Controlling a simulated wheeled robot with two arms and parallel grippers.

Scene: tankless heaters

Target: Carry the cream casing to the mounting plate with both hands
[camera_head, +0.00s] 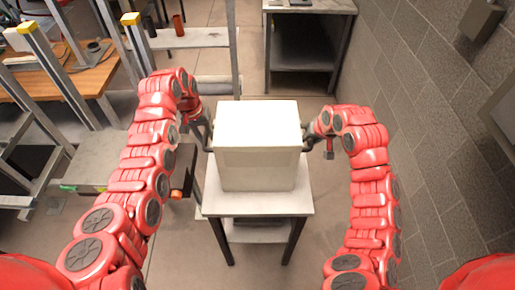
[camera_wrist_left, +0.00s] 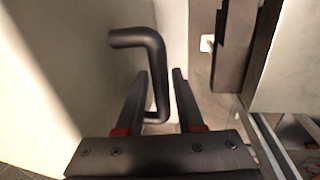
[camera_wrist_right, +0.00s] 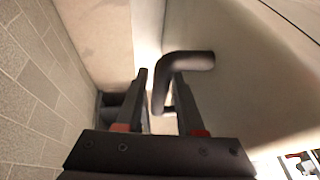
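The cream casing (camera_head: 257,165) is a box standing upright on a small white-topped table, with a dark bent handle on each side. My left gripper (camera_head: 207,143) is at its left side. In the left wrist view the fingers (camera_wrist_left: 161,72) are apart, with the dark handle (camera_wrist_left: 157,75) between them. My right gripper (camera_head: 309,145) is at the right side. In the right wrist view its fingers (camera_wrist_right: 161,72) are apart, with the other handle (camera_wrist_right: 160,85) between them. Neither gripper is visibly clamped. I cannot identify the mounting plate for sure.
The small table (camera_head: 255,204) carries the casing. A grey block wall (camera_head: 425,120) runs along the right, with a grey panel (camera_head: 503,115) partly in view. A dark bench (camera_head: 305,50) stands behind. A wooden workbench (camera_head: 75,75) and metal frames crowd the left.

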